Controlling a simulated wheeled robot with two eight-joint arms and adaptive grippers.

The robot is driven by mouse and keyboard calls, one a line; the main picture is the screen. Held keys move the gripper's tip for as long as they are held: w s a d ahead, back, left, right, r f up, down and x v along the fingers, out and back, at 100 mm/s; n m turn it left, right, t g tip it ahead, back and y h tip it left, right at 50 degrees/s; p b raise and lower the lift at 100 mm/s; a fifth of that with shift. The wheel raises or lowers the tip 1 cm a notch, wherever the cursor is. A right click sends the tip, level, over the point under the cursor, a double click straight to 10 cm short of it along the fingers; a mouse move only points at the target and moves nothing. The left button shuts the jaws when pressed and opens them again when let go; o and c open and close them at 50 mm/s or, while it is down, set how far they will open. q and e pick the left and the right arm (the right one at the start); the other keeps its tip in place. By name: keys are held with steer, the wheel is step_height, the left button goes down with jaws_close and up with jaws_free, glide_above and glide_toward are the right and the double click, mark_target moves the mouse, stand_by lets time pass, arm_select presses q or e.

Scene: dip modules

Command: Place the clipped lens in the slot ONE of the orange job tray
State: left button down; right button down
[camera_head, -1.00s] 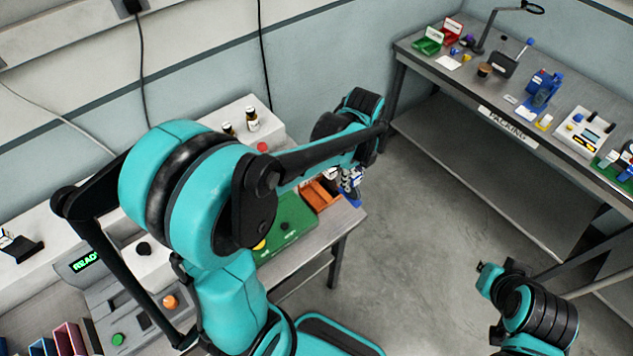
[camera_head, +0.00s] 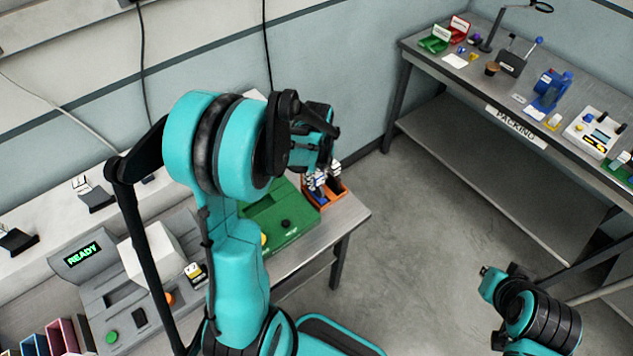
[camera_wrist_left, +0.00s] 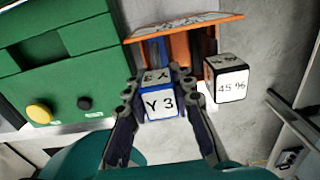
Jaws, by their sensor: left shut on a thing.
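My left gripper (camera_head: 319,180) is over the orange job tray (camera_head: 345,200) at the table's right end. In the left wrist view the gripper (camera_wrist_left: 159,88) is shut on a white block with blue edges marked "Y 3" (camera_wrist_left: 160,105). I cannot make out a lens on it. The orange tray (camera_wrist_left: 190,28) lies just beyond the block, partly hidden by it, with something blue in its left part. The slot labels are not readable. A white block with black edges marked "45 %" (camera_wrist_left: 231,88) is right of the held block. My right gripper (camera_head: 487,272) hangs over the floor, its fingers unclear.
A green fixture (camera_head: 285,222) stands directly left of the tray, with a yellow knob (camera_wrist_left: 39,113). A console with a READY display (camera_head: 83,254) and a white box (camera_head: 152,250) are further left. The packing bench (camera_head: 480,90) is across open floor.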

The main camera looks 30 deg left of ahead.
arm_select(q)
steer(key=shift+f, duration=0.35)
steer(key=shift+r, duration=0.1)
steer(key=shift+f, duration=0.25)
steer(key=c, duration=1.3)
jaws_free()
steer(key=shift+r, duration=0.1)
steer(key=shift+r, duration=0.1)
